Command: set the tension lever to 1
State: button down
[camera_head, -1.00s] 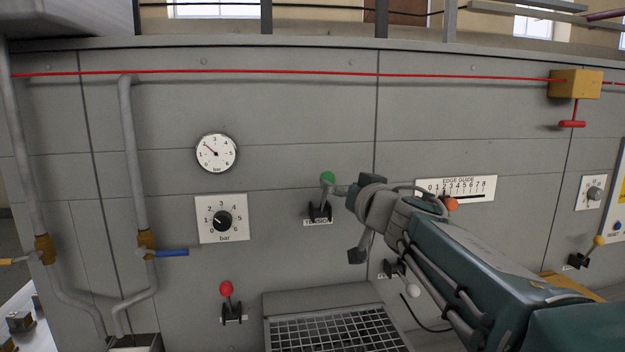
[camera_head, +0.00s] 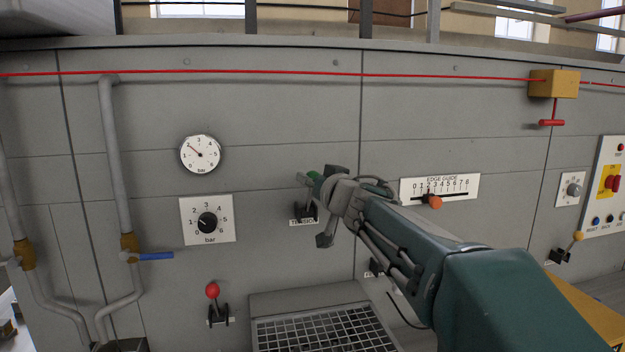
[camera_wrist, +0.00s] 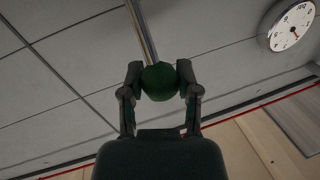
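The tension lever is a short lever (camera_head: 306,205) with a green ball knob (camera_head: 313,176), on a grey panel above a partly hidden label plate (camera_head: 303,222). It stands up and leans slightly right in the head view. My gripper (camera_head: 313,178) is at the knob, coming in from the right and hiding part of it. In the wrist view the green knob (camera_wrist: 160,82) sits between my two fingertips, with no visible gap on either side. The metal lever rod (camera_wrist: 141,30) runs away to the panel. The scale numbers cannot be read.
A pressure gauge (camera_head: 200,154) and a black dial (camera_head: 207,222) are left of the lever. A red-knobbed lever (camera_head: 212,292) is lower left. An edge guide scale with an orange knob (camera_head: 435,202) lies right, behind my arm. A grated tray (camera_head: 325,335) is below.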

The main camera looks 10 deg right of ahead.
jog(key=shift+w+r, duration=0.25)
jog(key=shift+w, duration=0.4)
jog(key=shift+w+r, duration=0.2)
jog(key=shift+w, duration=0.4)
jog(key=shift+w+r, duration=0.25)
jog(key=shift+w, duration=0.4)
jog(key=shift+c, duration=1.5)
grip_release()
jog(key=shift+s, duration=0.1)
jog(key=v, duration=1.1)
jog(key=shift+s, duration=0.35)
jog(key=shift+f, duration=0.15)
